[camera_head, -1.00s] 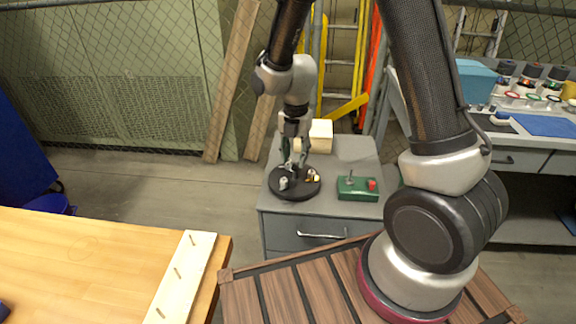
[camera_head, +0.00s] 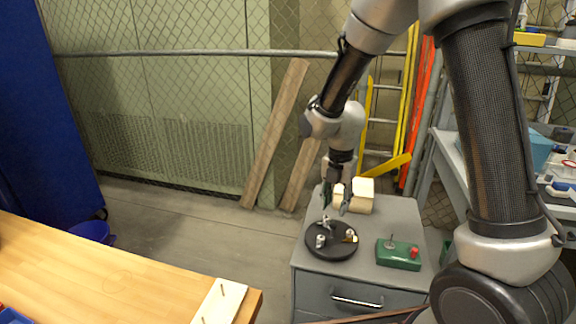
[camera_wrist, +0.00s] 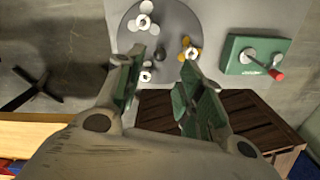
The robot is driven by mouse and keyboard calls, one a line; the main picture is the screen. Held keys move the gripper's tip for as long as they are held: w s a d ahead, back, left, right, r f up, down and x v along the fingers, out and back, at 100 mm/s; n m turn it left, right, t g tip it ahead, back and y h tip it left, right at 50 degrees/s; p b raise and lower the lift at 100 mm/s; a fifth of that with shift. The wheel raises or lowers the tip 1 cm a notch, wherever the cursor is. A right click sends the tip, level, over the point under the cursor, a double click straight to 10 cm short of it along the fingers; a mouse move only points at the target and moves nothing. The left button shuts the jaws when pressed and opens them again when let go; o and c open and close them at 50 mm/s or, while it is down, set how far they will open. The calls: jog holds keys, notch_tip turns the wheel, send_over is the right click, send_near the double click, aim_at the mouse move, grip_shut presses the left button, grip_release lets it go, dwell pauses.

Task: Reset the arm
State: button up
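My gripper (camera_head: 336,206) hangs above a round black turntable (camera_head: 322,252) on a grey drawer cabinet. In the wrist view my gripper (camera_wrist: 163,60) has its two green-padded fingers spread apart, with nothing held between them. The turntable (camera_wrist: 127,38) shows beyond the fingertips. It carries a white propeller (camera_wrist: 143,22), a yellow propeller (camera_wrist: 191,43) and another small white part (camera_wrist: 146,76), partly hidden by the left finger. In the head view the fingertips are apart from the turntable and its parts.
A green box (camera_head: 398,262) with a red knob and a lever sits right of the turntable. A cream block (camera_head: 361,194) stands behind. A wooden table (camera_head: 120,275) is at left, shelving at right. Boards lean on the fence.

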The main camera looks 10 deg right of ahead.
jog(key=m, duration=0.3)
jog(key=shift+s+d, duration=0.15)
jog(key=shift+s, duration=0.25)
jog(key=s+d+r+m+t, duration=0.2)
jog(key=s+d+r+m, duration=0.5)
jog(key=s+r+m, duration=0.3)
jog(key=s+d+r+m+t, duration=0.2)
jog(key=s+d+r+m, duration=0.5)
jog(key=s+r+m, duration=0.4)
jog(key=r+m, duration=0.1)
jog(key=m, duration=0.3)
jog(key=shift+d, duration=0.3)
